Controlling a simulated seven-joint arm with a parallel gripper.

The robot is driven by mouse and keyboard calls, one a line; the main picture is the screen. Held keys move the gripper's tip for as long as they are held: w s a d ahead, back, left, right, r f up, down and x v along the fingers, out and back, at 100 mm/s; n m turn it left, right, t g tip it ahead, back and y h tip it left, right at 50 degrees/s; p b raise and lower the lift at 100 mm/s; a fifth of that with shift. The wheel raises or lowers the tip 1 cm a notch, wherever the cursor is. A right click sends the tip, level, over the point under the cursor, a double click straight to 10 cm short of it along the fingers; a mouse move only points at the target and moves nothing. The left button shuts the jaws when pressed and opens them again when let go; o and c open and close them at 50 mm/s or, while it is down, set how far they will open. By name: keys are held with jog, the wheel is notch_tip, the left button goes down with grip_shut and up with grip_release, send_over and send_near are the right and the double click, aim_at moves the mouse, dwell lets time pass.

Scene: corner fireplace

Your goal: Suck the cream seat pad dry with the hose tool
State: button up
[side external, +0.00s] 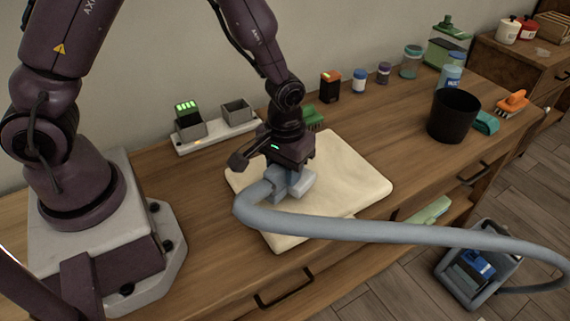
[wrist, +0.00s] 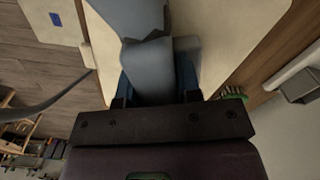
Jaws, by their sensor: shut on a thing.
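The cream seat pad (side external: 345,178) lies flat on the wooden worktop, and it also shows in the wrist view (wrist: 231,40). My gripper (side external: 287,172) is over the left-middle part of the pad, shut on the grey-blue hose tool (side external: 296,186). In the wrist view the hose tool (wrist: 150,70) sits between the fingers. Its head is at or just above the pad; contact is not clear. The thick hose runs from the tool across the pad's front edge and off to the right. Any wetness on the pad cannot be made out.
A black bin (side external: 453,116), an orange brush (side external: 513,102) and a teal item (side external: 486,123) stand right of the pad. A green brush (side external: 313,117) and a charger base (side external: 205,136) are behind it. Several jars line the wall.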

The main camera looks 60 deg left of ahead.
jog(key=shift+w+f, duration=0.1)
jog(key=shift+f, duration=1.4)
jog(key=shift+w+f, duration=0.1)
jog(key=shift+w, duration=0.15)
jog(key=shift+w+r, duration=0.2)
jog(key=shift+w, duration=0.25)
jog(key=shift+w+f, duration=0.15)
jog(key=shift+w, duration=1.05)
jog(key=shift+s, duration=2.05)
